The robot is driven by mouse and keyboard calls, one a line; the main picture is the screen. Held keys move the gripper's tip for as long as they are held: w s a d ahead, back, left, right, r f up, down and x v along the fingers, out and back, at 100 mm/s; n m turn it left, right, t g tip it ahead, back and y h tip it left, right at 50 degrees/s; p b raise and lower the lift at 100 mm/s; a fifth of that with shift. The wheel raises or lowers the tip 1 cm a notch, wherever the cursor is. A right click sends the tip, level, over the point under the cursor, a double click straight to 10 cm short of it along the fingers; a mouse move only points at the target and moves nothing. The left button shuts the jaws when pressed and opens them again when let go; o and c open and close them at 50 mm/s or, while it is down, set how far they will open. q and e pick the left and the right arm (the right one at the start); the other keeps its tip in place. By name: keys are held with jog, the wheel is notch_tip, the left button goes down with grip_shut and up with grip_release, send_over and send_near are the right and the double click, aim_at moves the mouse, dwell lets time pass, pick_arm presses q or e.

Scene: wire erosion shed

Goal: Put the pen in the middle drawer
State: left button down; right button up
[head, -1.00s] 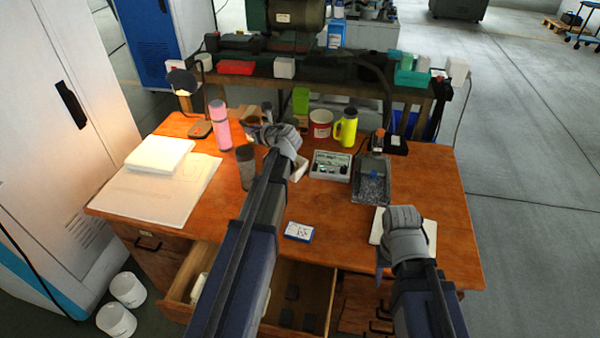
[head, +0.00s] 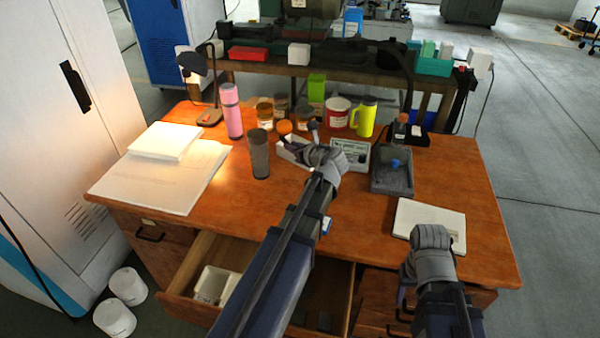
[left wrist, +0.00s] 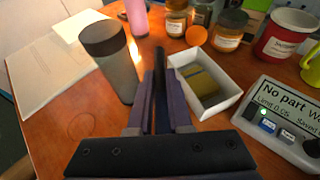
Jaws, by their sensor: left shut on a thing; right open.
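My left gripper (head: 312,148) is over the desk beside a small white open box (head: 289,153). In the left wrist view its fingers (left wrist: 162,75) are closed on a thin dark thing, seemingly the pen, which is mostly hidden between them. The middle drawer (head: 188,272) at the desk front stands pulled out. My right gripper (head: 403,287) is open and empty in front of the desk's right side, below a pale notebook (head: 430,222).
A dark tumbler (left wrist: 112,65) stands close left of my left gripper. The white box (left wrist: 226,103) holds a yellowish block. A labelled meter (head: 350,152), a grey tray (head: 392,182), several jars and a yellow mug (head: 366,118) stand behind.

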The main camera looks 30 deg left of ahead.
pick_arm(q)
jog(key=shift+s+d+f+b, duration=0.2)
jog(key=shift+d+f+b, duration=0.05)
jog(key=shift+f, duration=0.25)
jog(key=shift+s+d+f+b, duration=0.2)
jog(key=shift+f+b, duration=0.05)
jog(key=shift+f, duration=0.25)
pick_arm(e)
jog(key=shift+f, duration=1)
pick_arm(q)
jog(key=b, duration=0.6)
send_over(295, 182)
notch_tip(295, 182, down, 6)
jog(key=shift+f, duration=0.15)
pick_arm(e)
notch_tip(295, 182, down, 6)
jog(key=shift+f, duration=0.15)
pick_arm(q)
jog(key=shift+s, duration=0.1)
notch_tip(295, 182, down, 4)
jog(key=b, duration=0.4)
pick_arm(e)
notch_tip(295, 182, down, 4)
jog(key=shift+r, duration=0.15)
pick_arm(q)
jog(key=c, duration=0.8)
grip_release()
jog(key=shift+c, duration=0.2)
